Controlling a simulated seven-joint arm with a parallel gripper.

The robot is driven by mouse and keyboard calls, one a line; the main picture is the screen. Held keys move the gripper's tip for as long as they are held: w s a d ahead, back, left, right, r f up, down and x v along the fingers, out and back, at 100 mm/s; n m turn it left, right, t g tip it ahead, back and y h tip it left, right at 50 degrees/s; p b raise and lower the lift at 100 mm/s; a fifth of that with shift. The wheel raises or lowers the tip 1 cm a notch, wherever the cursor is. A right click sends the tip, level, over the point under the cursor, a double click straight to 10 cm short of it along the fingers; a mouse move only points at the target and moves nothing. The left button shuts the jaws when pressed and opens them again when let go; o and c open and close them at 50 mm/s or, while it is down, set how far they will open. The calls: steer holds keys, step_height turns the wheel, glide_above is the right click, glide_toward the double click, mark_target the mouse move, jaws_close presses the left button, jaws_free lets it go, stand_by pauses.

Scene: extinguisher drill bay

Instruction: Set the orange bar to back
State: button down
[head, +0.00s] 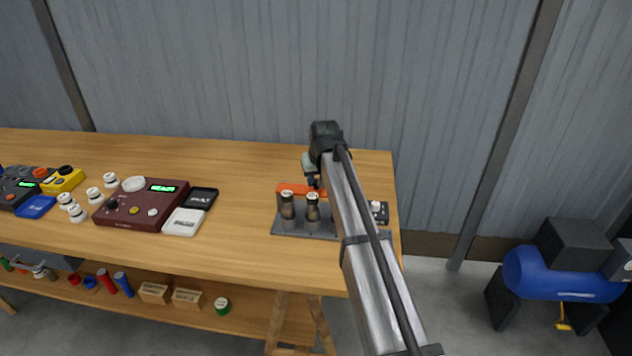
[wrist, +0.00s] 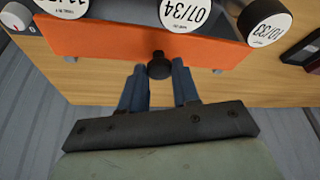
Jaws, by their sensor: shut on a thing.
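The orange bar (head: 293,190) runs along the back of a grey stand (head: 290,233) near the table's right end, behind cylinders with dark tops. In the wrist view the orange bar (wrist: 120,42) fills the upper part, and a black knob (wrist: 159,66) sticks out of its face. My gripper (wrist: 159,82) has its two blue fingers on either side of the knob, shut on it. In the head view my gripper (head: 314,184) is at the bar, partly hidden by my arm.
Cylinders with round white date labels, such as this one (wrist: 185,14), stand right by the bar. A maroon box (head: 140,205) with a green display and small white jars (head: 95,195) are on the left. The table (head: 240,165) is clear behind and left of the stand.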

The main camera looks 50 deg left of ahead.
steer(key=c, duration=0.8)
jaws_free()
steer(key=shift+w+a, duration=0.1)
steer(key=shift+w, duration=0.05)
steer(key=v, duration=1.4)
steer(key=shift+f, duration=0.15)
